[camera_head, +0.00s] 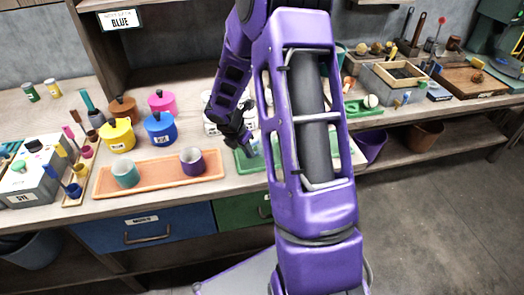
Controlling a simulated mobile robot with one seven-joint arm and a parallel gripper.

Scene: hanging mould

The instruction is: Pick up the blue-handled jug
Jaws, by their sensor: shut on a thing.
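My gripper (245,138) is at the middle of the workbench, over the left end of a green tray (246,165). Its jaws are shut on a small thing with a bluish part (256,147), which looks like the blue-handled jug. My dark fingers and purple arm hide most of it, so its body and any gap above the tray cannot be made out.
An orange tray (145,185) holds a teal cup (125,174) and a purple cup (192,161). Lidded yellow (117,137), blue (161,130) and pink (162,102) pots stand behind it. White containers (211,126) stand close to my gripper. Shelving rises behind the bench.

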